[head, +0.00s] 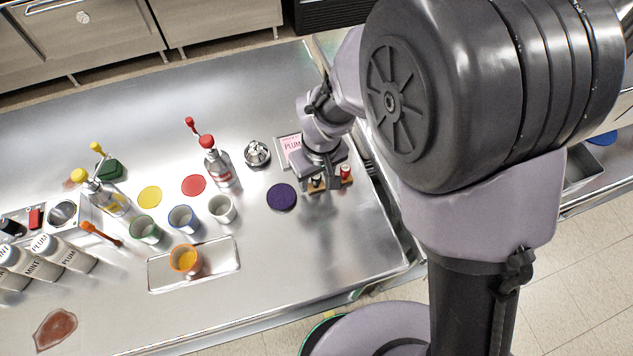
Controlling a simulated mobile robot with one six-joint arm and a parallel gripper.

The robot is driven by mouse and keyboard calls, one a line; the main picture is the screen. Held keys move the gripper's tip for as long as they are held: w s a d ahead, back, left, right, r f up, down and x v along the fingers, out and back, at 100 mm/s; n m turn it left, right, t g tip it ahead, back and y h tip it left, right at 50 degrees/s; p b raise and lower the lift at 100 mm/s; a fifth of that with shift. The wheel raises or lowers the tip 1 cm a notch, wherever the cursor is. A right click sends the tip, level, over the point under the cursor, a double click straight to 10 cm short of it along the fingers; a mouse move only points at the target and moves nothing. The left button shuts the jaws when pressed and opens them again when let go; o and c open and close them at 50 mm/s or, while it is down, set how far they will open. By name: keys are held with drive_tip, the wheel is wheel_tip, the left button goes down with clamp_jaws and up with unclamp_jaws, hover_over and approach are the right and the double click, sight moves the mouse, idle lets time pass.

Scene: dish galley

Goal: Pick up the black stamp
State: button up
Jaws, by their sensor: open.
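My gripper (325,182) is open and low over the right end of the steel counter, pointing down. A small stamp with dark and tan parts (316,184), which looks like the black stamp, sits at the gripper's fingers and is partly hidden by them. I cannot tell whether the fingers touch it. A red stamp (346,173) with a tan base stands just right of the gripper, close to it.
A dark purple disc (281,197) lies left of the gripper.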

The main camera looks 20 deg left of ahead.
drive_tip(key=shift+r, duration=0.15)
clamp_jaws()
drive_tip(key=shift+r, duration=0.1)
